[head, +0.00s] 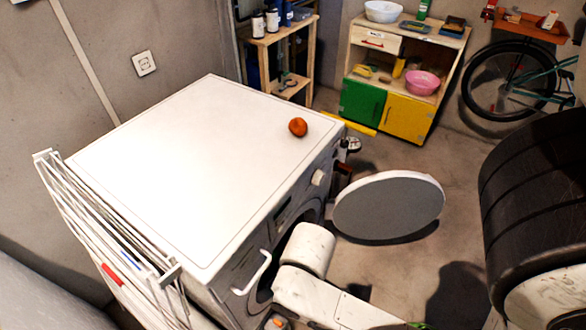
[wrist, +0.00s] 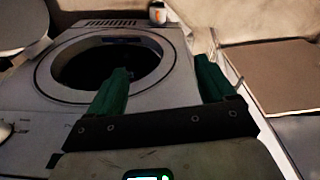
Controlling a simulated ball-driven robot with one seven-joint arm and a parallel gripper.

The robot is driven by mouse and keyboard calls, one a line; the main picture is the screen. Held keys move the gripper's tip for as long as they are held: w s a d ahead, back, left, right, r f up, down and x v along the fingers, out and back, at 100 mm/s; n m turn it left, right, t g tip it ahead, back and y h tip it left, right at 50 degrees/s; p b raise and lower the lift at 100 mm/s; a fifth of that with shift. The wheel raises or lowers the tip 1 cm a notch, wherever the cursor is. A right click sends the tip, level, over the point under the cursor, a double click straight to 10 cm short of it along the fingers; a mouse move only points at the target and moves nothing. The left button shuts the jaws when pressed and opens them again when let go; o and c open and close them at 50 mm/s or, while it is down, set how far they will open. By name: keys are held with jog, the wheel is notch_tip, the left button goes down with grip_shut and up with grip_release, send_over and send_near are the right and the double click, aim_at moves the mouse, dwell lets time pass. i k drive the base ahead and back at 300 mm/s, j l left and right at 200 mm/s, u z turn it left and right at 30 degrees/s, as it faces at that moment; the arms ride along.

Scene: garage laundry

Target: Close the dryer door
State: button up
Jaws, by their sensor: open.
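In the wrist view the door's edge (wrist: 20,25) shows at the top left, beside the dark, uncovered drum opening (wrist: 75,70). My gripper (wrist: 163,68) is open and empty, its two green fingers spread in front of the machine's front near the opening. It is apart from the door. In the head view my white arm hides part of the front, and the fingers are not clear.
An orange fruit (head: 298,127) sits on the dryer top. A white drying rack (head: 75,215) stands at the left. A black tyre stack (head: 530,195) is at the right. Shelves and a cabinet (head: 405,80) stand behind. Bare floor (head: 400,255) lies around the door.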

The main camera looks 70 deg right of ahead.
aim_at(393, 204)
jog(key=k+l+u, duration=0.1)
jog(key=l, duration=0.55)
jog(key=k+l+u, duration=0.1)
jog(key=l, duration=0.55)
jog(key=k+l+u, duration=0.1)
jog(key=k+l, duration=0.2)
jog(key=l, duration=0.3)
jog(key=k+l, duration=0.2)
jog(key=l, duration=0.4)
jog(key=k+l+u, duration=0.15)
jog(key=l, duration=0.45)
jog(key=k+l+u, duration=0.1)
jog(key=k+l, duration=0.2)
jog(key=l, duration=0.25)
jog(key=k+l+u, duration=0.1)
jog(key=k+l, duration=0.15)
jog(key=l, duration=0.35)
jog(key=k+l+u, duration=0.1)
jog(key=k+l, duration=0.2)
jog(key=l, duration=0.2)
